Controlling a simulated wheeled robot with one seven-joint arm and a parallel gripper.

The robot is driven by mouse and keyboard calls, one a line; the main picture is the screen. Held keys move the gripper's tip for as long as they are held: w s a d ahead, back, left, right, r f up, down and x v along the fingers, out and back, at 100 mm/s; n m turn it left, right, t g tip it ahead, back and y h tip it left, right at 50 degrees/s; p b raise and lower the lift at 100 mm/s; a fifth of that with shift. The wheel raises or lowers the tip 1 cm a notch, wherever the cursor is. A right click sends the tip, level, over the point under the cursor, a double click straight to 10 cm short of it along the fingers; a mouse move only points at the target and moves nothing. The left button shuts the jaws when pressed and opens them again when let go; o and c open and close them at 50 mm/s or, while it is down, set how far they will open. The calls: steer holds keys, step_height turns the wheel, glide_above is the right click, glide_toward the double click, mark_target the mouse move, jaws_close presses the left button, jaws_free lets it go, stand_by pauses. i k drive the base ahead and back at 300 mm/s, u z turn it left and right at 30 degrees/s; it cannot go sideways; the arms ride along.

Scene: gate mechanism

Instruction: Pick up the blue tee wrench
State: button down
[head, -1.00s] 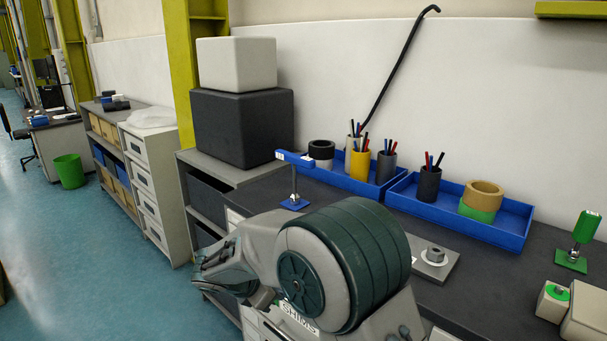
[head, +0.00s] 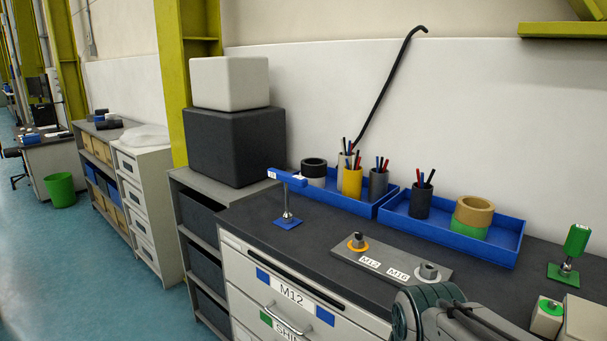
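The blue tee wrench (head: 287,178) stands upright on the left part of the dark worktop, with a blue crossbar on top and a thin metal shaft. Its lower end is at a small blue square base (head: 287,222). Nothing touches its crossbar. Part of my arm shows at the bottom right of the head view, well to the right of the wrench and nearer to me. My gripper's fingers are not visible.
A grey plate (head: 395,262) labelled M12 and M16 carries two bolts. Blue trays (head: 455,232) with pen cups and tape rolls line the wall. A green-handled tool (head: 576,241) stands at right. Drawers (head: 285,290) front the bench. Worktop around the wrench is clear.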

mark_target(298, 181)
steer(key=u, duration=1.85)
steer(key=i, duration=2.35)
steer(key=z, duration=2.75)
